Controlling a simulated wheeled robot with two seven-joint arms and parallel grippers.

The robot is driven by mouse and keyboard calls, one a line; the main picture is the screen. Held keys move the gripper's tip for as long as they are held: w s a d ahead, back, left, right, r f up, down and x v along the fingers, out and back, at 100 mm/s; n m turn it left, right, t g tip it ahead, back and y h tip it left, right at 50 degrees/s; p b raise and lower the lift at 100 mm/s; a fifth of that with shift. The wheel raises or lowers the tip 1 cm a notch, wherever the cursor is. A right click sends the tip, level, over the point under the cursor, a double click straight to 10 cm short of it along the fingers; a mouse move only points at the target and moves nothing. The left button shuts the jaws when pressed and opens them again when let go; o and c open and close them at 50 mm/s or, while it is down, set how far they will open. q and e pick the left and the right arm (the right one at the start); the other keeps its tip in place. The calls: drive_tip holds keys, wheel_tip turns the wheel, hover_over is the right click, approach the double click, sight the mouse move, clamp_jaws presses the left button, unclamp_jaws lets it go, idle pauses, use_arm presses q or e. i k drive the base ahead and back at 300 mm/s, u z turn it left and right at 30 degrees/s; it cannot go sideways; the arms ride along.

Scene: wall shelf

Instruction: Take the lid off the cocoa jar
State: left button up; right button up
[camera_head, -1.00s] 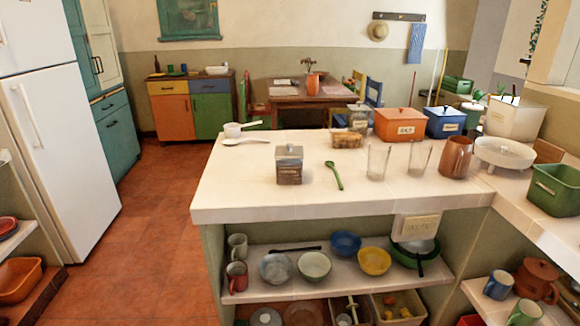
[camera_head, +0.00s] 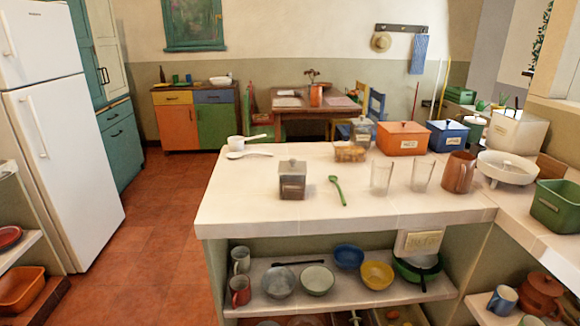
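A square clear jar with a grey lid and dark brown contents (camera_head: 292,187) stands upright near the front of the white counter. Its lid (camera_head: 292,168) sits on top. The label on its front is too small to read. Another clear jar with a dark lid (camera_head: 361,132) stands at the back of the counter. I cannot tell from the labels which is the cocoa jar. Neither of my grippers is in view.
A green spoon (camera_head: 338,190) lies right of the square jar, beside two clear glasses (camera_head: 381,177) and a copper mug (camera_head: 458,172). A white pan (camera_head: 237,142) and white spoon (camera_head: 250,154) lie at the back left. The counter's front left (camera_head: 235,200) is clear.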

sight(292, 166)
drive_tip(key=u, duration=0.5)
drive_tip(key=i, duration=1.2)
drive_tip(key=z, duration=0.05)
